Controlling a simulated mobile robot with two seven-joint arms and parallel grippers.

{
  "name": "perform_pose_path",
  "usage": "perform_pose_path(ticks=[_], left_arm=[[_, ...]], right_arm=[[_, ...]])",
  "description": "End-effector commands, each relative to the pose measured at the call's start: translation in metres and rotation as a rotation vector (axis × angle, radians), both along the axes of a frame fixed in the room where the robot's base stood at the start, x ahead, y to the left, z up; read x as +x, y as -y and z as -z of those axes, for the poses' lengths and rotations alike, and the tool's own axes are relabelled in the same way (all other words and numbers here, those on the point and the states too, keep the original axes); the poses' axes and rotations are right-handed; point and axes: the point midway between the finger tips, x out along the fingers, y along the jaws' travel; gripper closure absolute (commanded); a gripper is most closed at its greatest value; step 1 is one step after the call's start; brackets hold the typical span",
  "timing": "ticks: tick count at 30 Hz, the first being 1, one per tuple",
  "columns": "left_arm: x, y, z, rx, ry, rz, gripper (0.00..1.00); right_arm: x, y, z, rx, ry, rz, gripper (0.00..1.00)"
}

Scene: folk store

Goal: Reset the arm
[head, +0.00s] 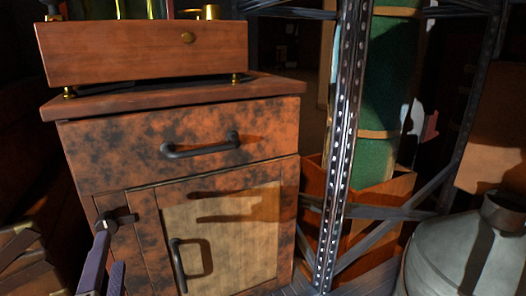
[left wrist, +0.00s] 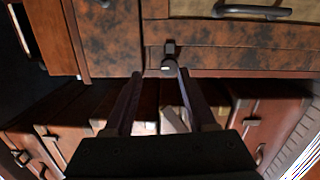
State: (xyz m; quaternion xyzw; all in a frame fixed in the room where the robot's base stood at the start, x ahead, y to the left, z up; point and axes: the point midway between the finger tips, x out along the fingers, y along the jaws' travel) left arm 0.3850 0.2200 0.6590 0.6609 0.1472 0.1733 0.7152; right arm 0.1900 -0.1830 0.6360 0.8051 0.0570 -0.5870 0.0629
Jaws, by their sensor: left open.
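My left gripper (head: 106,260) shows at the lower left of the head view, in front of the left side of a rusty brown cabinet (head: 100,160). Its two dark fingers also show in the left wrist view (left wrist: 160,73). They are spread apart with nothing held between them. A small dark latch knob (head: 118,216) on the cabinet's left strip lies just past the fingertips. The same knob shows in the left wrist view (left wrist: 168,64), lined up with the gap. I cannot tell whether a finger touches it. My right gripper is not in view.
The cabinet has a closed drawer with a dark handle (head: 200,146) and a closed door with a handle (head: 178,265). A wooden box (head: 140,52) stands on top. A metal shelf post (head: 345,140) and a grey metal can (head: 465,258) are at right. Brown cases (left wrist: 75,115) lie below the gripper.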

Motion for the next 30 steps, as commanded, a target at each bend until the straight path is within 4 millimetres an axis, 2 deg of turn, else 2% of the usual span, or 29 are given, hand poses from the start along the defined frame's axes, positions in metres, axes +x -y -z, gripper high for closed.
perform_pose_path(ticks=[1,5,8,12,16,19,22,24,30], left_arm=[[0.004,0.007,-0.033,0.033,-0.022,0.057,0.44],[0.014,0.036,-0.09,0.171,-0.119,0.263,0.44],[0.013,0.06,-0.131,0.309,-0.212,0.434,0.44],[-0.004,0.09,-0.186,0.55,-0.374,0.68,0.44],[-0.034,0.103,-0.232,0.788,-0.547,0.891,0.44],[-0.065,0.101,-0.266,0.964,-0.694,1.036,0.44],[-0.1,0.09,-0.302,1.124,-0.852,1.169,0.44],[-0.126,0.077,-0.329,1.219,-0.966,1.252,0.44],[-0.195,0.036,-0.407,1.393,-1.269,1.441,0.44]], right_arm=[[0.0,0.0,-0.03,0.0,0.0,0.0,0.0],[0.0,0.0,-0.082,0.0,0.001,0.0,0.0],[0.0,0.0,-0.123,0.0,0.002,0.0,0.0],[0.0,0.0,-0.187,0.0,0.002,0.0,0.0],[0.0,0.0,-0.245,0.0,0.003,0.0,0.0],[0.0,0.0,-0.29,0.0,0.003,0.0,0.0],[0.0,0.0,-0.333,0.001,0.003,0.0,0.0],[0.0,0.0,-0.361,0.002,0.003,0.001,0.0],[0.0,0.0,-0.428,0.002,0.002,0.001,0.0]])
